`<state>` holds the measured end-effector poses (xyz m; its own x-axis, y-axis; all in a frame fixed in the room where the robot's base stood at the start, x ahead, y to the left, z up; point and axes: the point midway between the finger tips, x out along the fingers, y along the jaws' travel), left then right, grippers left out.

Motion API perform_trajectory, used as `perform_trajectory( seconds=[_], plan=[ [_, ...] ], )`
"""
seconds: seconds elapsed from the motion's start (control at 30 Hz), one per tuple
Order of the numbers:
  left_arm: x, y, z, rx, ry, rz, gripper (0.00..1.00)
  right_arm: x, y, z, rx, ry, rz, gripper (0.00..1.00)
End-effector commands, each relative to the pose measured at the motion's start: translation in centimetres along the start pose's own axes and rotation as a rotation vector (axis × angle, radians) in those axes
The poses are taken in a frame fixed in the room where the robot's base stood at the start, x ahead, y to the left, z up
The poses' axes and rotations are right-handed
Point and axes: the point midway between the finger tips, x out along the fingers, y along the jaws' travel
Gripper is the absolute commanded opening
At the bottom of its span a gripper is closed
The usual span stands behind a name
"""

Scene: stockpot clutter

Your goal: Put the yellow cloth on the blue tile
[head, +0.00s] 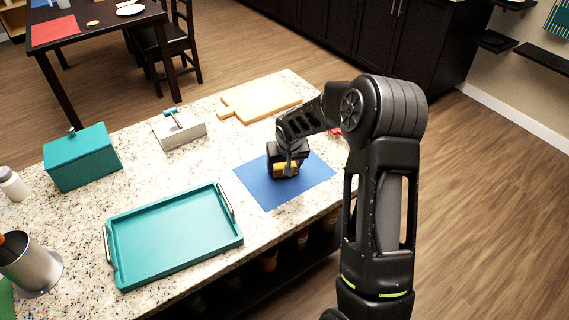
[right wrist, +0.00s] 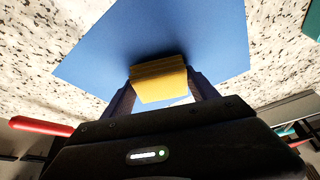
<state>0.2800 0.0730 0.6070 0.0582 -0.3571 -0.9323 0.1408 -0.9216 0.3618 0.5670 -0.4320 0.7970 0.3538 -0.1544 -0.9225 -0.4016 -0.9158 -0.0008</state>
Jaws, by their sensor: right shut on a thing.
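The blue tile (head: 262,187) lies flat on the speckled counter in the head view, and it fills the top of the right wrist view (right wrist: 200,35). My right gripper (head: 286,170) is over the tile. It is shut on the yellow cloth (right wrist: 158,80), which looks folded and sits between the two fingers. In the head view a strip of the cloth (head: 285,170) shows below the gripper. A dark shadow lies on the tile close to the cloth. Whether the cloth touches the tile cannot be told. My left gripper is not in view.
A teal tray (head: 175,235) lies left of the tile. A wooden board (head: 262,100), a grey-white box (head: 180,133), a teal box (head: 82,160), a metal canister (head: 28,265) and a white bottle (head: 12,185) stand around. A red thing (head: 335,131) is partly hidden behind my arm.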

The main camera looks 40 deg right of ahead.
Motion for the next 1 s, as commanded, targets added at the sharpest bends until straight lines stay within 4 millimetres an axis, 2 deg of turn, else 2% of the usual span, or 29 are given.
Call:
perform_trajectory(
  seconds=[0.3,0.33,0.57,0.83,1.0],
  plan=[
    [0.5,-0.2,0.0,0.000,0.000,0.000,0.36,0.4,0.0,0.1,0.000,0.001,0.000,0.30],
    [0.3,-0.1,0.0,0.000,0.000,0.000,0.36,0.2,0.0,0.1,0.000,0.001,0.000,0.70],
    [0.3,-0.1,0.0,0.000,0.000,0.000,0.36,0.2,0.0,0.1,0.000,0.001,0.000,0.89],
    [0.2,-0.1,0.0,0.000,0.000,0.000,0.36,0.1,0.0,0.0,0.000,0.001,0.000,0.89],
    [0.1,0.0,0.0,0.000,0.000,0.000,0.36,-0.7,0.0,-0.1,0.000,0.003,0.000,0.89]
  ],
)
